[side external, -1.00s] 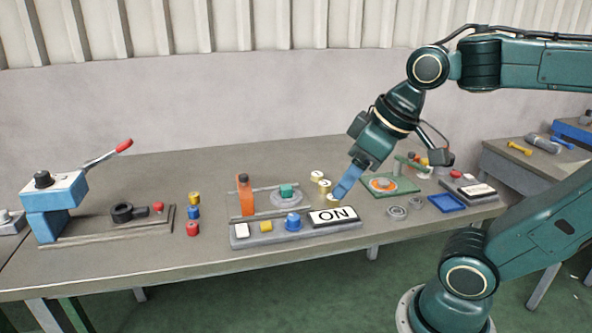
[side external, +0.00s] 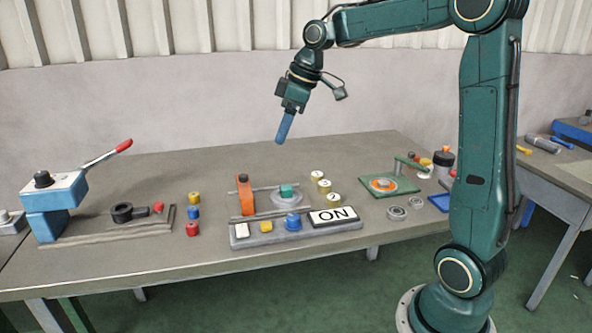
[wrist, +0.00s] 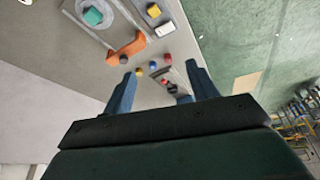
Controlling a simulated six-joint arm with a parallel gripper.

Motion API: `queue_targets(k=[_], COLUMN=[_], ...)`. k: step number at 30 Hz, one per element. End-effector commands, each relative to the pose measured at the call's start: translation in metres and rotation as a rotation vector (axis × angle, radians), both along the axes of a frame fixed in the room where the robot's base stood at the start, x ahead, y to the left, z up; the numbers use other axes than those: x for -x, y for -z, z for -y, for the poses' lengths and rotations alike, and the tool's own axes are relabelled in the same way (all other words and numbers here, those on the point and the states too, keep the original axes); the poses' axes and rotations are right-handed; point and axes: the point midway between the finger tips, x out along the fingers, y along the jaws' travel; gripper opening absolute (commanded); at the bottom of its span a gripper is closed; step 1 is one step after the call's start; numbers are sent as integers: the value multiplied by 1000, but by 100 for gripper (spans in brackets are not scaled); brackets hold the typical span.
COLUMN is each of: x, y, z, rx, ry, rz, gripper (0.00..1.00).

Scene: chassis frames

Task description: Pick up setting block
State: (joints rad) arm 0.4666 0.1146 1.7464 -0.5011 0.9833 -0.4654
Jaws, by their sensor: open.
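No part is labelled as the setting block, so I cannot tell for sure which it is. A small teal block (side external: 287,190) sits on a round grey disc (side external: 287,201) between rails at the table's middle. It also shows at the upper left in the wrist view (wrist: 93,16). An upright orange piece (side external: 245,196) stands just left of it, and shows in the wrist view (wrist: 127,48). My gripper (side external: 280,141) hangs above the table, well over and behind these parts. In the wrist view its blue fingers (wrist: 161,69) are apart with nothing held between them.
A grey panel (side external: 239,243) with coloured knobs and an ON plate (side external: 334,216) lies in front. Yellow, blue and red cylinders (side external: 193,212) stand left. A red-handled lever press (side external: 52,205) is farther left. Several cream cylinders (side external: 324,187) and a green fixture (side external: 410,189) are right.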

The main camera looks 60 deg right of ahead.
Motion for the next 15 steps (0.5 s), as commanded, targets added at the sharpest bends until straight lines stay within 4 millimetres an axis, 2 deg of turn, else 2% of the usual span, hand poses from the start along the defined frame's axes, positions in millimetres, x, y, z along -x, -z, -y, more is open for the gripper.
queue_targets(k=[1,6,15], x=[-9,-32,-57], y=[6,24,69], z=[13,51,124], rx=[-4,-10,-24], ry=[-14,-84,-205], rz=[-5,-9,-5], gripper=[58,58,58])
